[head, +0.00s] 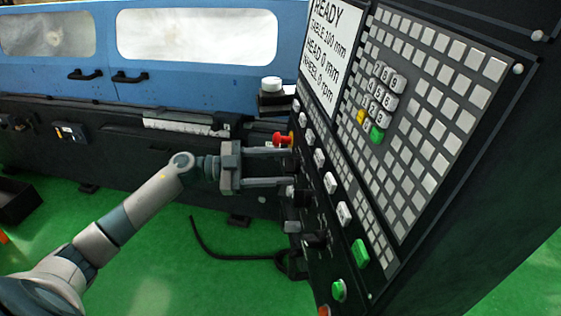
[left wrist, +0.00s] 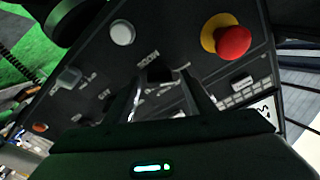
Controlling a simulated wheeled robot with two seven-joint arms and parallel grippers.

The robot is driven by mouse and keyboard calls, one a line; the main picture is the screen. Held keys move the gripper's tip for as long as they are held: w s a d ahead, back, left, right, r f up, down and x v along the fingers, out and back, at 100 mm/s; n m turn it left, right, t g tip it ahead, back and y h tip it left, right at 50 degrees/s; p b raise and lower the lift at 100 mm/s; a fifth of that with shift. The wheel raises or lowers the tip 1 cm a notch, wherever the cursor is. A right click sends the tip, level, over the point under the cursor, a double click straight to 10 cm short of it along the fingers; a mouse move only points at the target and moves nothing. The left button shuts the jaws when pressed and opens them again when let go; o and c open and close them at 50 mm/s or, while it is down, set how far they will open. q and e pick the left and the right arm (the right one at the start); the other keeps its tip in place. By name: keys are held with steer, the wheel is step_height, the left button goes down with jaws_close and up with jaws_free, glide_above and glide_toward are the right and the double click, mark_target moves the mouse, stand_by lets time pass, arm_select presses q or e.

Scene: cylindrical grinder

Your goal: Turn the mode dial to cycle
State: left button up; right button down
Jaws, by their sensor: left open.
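The tilted black control panel (head: 330,200) fills the right of the head view. My left gripper (head: 288,167) reaches it from the left, its two fingers apart and pointing at the panel's lower-left edge. In the left wrist view, the left gripper (left wrist: 163,92) is open around or just in front of a black dial (left wrist: 160,75). Contact cannot be told. Another dark dial (head: 318,240) sits lower on the panel. My right gripper is not in view.
A red stop button (head: 282,139) is close above the left gripper; it also shows in the left wrist view (left wrist: 232,42) with a yellow collar. A white button (left wrist: 122,33) is nearby. The blue grinder cover (head: 210,90) stands behind. Green floor (head: 170,235) is open below.

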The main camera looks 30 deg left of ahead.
arm_select(q)
steer(key=shift+w+d, duration=0.1)
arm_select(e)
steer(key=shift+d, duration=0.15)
arm_select(q)
steer(key=c, duration=1)
arm_select(e)
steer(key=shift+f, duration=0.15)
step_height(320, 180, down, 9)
steer(key=b, duration=1)
arm_select(q)
steer(key=shift+r+m+g+y+b, duration=0.1)
steer(key=shift+m+g+y+b, duration=0.25)
steer(key=shift+m, duration=2.4)
steer(key=shift+m+g+y+b, duration=0.2)
steer(key=shift+m+g+b, duration=0.3)
steer(key=shift+m, duration=2.3)
steer(key=shift+r+m+g+y+b, duration=0.1)
steer(key=shift+m+g+y+b, duration=0.3)
steer(key=shift+m, duration=2.35)
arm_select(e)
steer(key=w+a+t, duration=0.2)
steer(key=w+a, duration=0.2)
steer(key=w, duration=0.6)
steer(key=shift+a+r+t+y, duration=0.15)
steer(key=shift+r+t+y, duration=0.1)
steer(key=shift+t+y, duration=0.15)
